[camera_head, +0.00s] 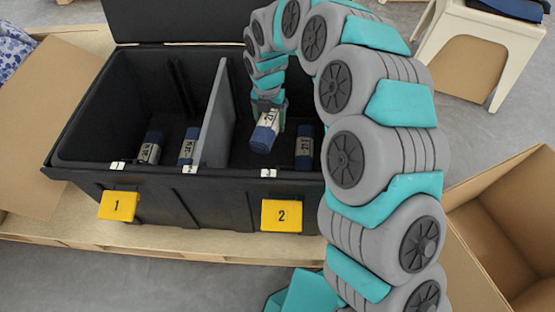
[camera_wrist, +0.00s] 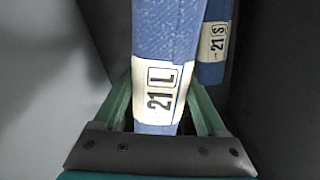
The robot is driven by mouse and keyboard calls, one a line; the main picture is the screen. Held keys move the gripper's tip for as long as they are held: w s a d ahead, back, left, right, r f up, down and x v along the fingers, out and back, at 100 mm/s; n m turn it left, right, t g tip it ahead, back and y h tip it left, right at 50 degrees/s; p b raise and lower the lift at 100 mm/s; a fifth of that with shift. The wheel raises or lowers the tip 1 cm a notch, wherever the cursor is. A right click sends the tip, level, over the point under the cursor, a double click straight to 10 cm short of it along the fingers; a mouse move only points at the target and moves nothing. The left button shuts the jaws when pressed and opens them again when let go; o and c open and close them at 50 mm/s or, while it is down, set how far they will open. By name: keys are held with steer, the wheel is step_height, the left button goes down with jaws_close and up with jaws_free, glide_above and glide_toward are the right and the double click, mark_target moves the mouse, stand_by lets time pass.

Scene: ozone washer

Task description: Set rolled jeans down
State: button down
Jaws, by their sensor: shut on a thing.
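My gripper (camera_head: 268,106) reaches down into the right compartment of the black bin (camera_head: 225,208), above the yellow tag "2" (camera_head: 282,215). It is shut on a blue rolled pair of jeans (camera_head: 264,136) with a white band. In the wrist view the held roll (camera_wrist: 165,45) shows the band "21 L" between the green fingers. The held roll is slightly tilted. A second blue roll (camera_head: 304,146) stands to its right in the same compartment; its band reads "21 S" in the wrist view (camera_wrist: 213,45). I cannot tell whether the held roll touches the floor.
A grey divider (camera_head: 217,115) splits the bin. The left compartment, tag "1" (camera_head: 118,205), holds two banded rolls (camera_head: 149,148) (camera_head: 189,146). An open cardboard box (camera_head: 510,230) stands at right and a white stool (camera_head: 490,40) at back right.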

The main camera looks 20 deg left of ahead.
mark_target(262, 161)
steer(key=s+f+n, duration=0.1)
steer(key=s+a+f+n, duration=0.1)
steer(key=s+a+f, duration=0.1)
steer(key=shift+s+f+n, duration=0.1)
steer(key=shift+f+n, duration=0.25)
steer(key=shift+n, duration=0.05)
step_height(262, 161, down, 10)
steer(key=shift+f+b, duration=0.15)
steer(key=shift+b, duration=0.15)
jaws_free()
step_height(262, 161, up, 12)
steer(key=shift+r+p, duration=0.15)
steer(key=shift+p, duration=0.2)
